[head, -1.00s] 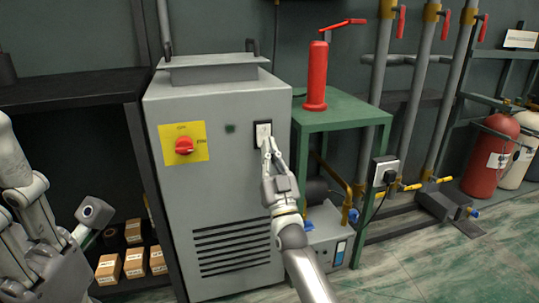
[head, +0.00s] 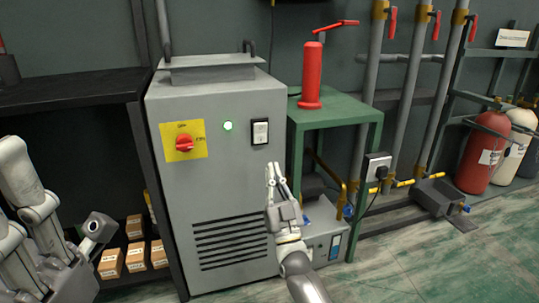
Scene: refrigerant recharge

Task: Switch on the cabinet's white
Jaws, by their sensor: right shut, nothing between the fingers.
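The grey cabinet (head: 215,190) stands in the middle of the head view. Its white switch (head: 260,132) sits in a black frame at the upper right of the front. A small round lamp (head: 228,126) left of the switch glows green. A red rotary knob (head: 184,143) on a yellow plate is further left. My right gripper (head: 273,168) is shut and empty, below the switch and apart from it. My left arm (head: 40,220) shows at the left edge; I cannot make out whether its gripper is open or shut.
A green table (head: 335,113) with a red pump-like cylinder (head: 312,75) stands right of the cabinet. Pipes with red-handled valves and a red gas cylinder (head: 482,153) are further right. A dark shelf (head: 70,90) with small boxes (head: 135,257) stands left.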

